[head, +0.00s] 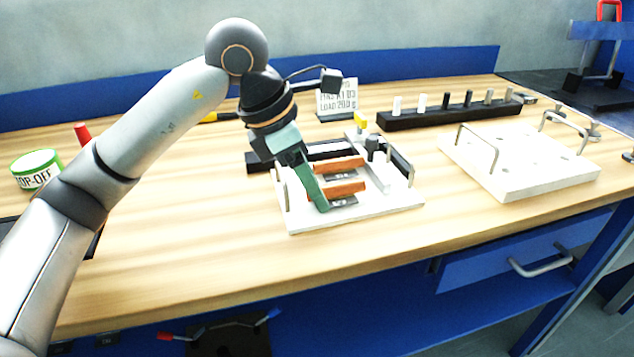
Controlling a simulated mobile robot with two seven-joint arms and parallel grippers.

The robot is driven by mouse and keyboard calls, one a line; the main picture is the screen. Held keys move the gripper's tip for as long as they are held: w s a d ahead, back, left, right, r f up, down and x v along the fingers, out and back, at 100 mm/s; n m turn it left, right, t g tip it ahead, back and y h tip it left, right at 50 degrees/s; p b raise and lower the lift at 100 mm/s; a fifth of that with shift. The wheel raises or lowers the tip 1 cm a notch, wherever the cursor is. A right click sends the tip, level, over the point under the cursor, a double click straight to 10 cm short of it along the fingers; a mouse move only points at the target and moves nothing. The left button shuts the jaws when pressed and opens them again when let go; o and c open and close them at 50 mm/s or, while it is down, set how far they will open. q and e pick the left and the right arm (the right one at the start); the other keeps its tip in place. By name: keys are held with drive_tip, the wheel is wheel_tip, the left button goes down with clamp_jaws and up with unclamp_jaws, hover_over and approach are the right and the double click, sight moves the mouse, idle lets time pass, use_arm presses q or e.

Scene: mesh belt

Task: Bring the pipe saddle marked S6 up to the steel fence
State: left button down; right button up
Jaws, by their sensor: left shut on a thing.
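A white base plate (300,224) with metal handles lies on the wooden bench. On it are two orange-brown pieces, a rear one (338,165) and a front one (348,189), each with a dark grey labelled part at its front. The labels are too small to read, so I cannot tell which is S6. My left gripper (321,204), with green fingers, reaches down to the left end of the front piece and is shut on it; the fingers hide that end. I cannot clearly pick out the steel fence; a dark bar (258,163) runs behind the pieces. My right gripper is not in view.
A white board with handles (510,184) lies to the right. A black rack (450,111) of several pegs and a printed sign (338,98) stand behind. A green-rimmed round tub (36,168) is at the left. The bench front is clear.

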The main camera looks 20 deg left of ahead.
use_arm(q)
drive_tip(key=shift+w+f+p, duration=0.35)
drive_tip(key=shift+w+p, duration=0.15)
drive_tip(key=shift+w, duration=0.05)
idle(0.7)
drive_tip(key=shift+w+d+p, duration=0.35)
drive_tip(key=shift+w+d, duration=0.35)
idle(0.5)
drive_tip(key=shift+c, duration=0.6)
unclamp_jaws()
